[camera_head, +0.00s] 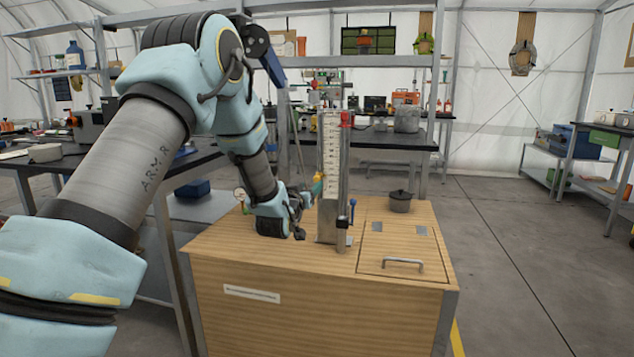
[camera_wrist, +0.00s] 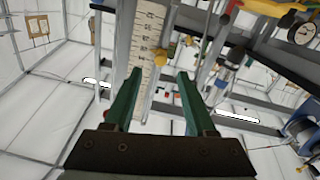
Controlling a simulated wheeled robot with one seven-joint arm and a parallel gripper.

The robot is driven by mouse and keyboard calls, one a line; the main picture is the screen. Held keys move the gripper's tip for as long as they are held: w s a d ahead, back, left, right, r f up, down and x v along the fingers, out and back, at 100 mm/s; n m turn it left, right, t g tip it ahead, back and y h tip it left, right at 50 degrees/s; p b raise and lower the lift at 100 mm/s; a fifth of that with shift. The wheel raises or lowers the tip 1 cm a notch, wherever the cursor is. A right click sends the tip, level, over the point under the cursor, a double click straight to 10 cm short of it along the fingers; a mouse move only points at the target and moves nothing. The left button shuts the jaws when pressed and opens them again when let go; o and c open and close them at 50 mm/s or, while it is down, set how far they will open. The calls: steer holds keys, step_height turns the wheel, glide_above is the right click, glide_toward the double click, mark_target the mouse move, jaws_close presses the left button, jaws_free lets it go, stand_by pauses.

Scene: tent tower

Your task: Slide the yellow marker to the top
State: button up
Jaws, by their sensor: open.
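The yellow marker (camera_wrist: 160,56) is a small knob at the edge of a white graduated scale (camera_wrist: 150,22) in the wrist view. My gripper (camera_wrist: 159,75) has two green fingers, spread apart, with the marker just beyond and between their tips. I see no finger touching it. In the head view the scale (camera_head: 331,145) stands upright on a wooden cabinet. The marker (camera_head: 319,176) is hard to make out there, low on the scale's left side. My gripper (camera_head: 315,187) reaches it from the left, and the wrist hides part of its surroundings.
A pressure gauge (camera_wrist: 302,33) shows in the wrist view. Floor at right is clear.

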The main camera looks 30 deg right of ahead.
mark_target(316, 179)
steer(key=p+x, duration=0.1)
steer(key=x, duration=0.7)
steer(key=shift+w+d+f, duration=0.1)
steer(key=shift+w, duration=0.05)
steer(key=shift+c, duration=0.3)
jaws_close()
stand_by(0.9)
